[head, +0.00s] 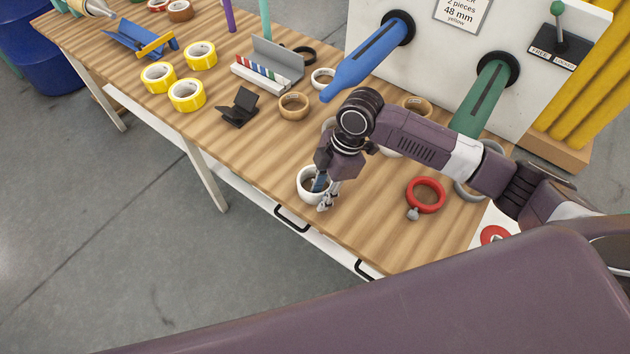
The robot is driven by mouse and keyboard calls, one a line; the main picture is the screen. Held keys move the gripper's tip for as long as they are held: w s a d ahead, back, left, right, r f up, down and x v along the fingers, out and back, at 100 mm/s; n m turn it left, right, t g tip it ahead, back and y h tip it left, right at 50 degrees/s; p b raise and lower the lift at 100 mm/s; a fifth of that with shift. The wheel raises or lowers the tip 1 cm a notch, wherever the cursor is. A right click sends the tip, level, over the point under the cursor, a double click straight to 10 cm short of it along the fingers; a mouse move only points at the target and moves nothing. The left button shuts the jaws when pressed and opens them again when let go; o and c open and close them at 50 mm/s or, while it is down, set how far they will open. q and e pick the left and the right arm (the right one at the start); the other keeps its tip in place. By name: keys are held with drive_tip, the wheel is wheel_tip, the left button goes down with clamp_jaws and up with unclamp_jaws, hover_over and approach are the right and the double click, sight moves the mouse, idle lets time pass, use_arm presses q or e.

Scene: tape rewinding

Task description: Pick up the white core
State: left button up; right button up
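A white core (304,192), a short open ring, stands on the wooden table near its front edge. My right gripper (322,194) points down at its right side. One finger appears to be inside the ring and the other outside its near right wall. Whether the fingers touch the wall cannot be told. The gripper covers part of the core's right side. My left gripper is not in view.
A red ring (427,192) lies to the right, a brown core (293,105) and a black stand (239,106) behind left. Yellow tape rolls (187,94) are at left. Blue (370,58) and green (481,99) spindles project from a white panel (429,48).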

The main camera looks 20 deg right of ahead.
clamp_jaws()
idle(0.5)
